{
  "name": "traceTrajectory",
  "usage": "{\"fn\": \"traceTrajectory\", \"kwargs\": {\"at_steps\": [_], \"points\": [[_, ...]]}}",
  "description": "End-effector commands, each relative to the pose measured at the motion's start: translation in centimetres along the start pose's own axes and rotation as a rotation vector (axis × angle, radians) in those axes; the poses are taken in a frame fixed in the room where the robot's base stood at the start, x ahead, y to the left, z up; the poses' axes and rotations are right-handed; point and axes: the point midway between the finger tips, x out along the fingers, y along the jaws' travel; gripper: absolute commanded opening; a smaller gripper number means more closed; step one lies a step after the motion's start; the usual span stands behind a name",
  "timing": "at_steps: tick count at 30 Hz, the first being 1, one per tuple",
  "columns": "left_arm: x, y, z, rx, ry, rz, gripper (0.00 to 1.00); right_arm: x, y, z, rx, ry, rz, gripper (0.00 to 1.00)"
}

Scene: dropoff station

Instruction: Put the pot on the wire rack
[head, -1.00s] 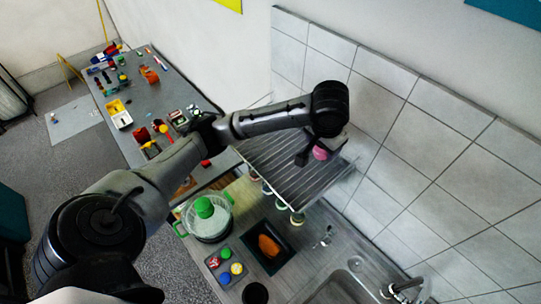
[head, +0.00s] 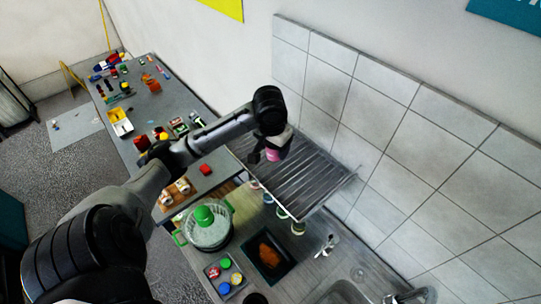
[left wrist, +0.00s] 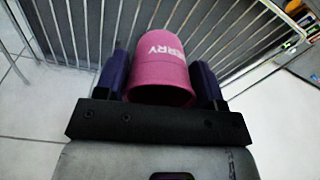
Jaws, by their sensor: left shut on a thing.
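The small pink pot (head: 272,155) with white lettering is held in my left gripper (head: 268,153). In the left wrist view the pink pot (left wrist: 161,62) sits between the two dark fingers of my left gripper (left wrist: 160,80), which are shut on it. The wire rack (head: 315,180) is a dark slatted shelf against the tiled wall. The pot is at the rack's far left part in the head view. Rack wires (left wrist: 90,30) show behind the pot in the left wrist view. I cannot tell whether the pot touches the wires. My right gripper is not in view.
Below the rack, cups (head: 282,212) stand or hang near its edge. A green-handled cooking pot (head: 208,232), a black tray (head: 268,270) with an orange-brown item and a sink (head: 345,292) are on the counter. A cluttered grey table (head: 165,95) lies to the left.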

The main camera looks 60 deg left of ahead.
Motion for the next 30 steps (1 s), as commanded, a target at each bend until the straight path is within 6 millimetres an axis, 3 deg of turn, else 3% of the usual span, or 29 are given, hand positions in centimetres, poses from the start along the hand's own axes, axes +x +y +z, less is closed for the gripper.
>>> {"fn": "traceTrajectory", "kwargs": {"at_steps": [8,18,30], "points": [[0.8,-1.0,0.4,0.0,-0.001,0.0,0.41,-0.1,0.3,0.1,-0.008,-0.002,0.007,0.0],[4.3,-1.0,0.9,0.001,-0.001,0.0,0.41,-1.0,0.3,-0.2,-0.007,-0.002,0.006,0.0],[4.7,-1.0,0.9,0.0,-0.001,-0.001,0.41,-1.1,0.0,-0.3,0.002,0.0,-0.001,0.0]]}}
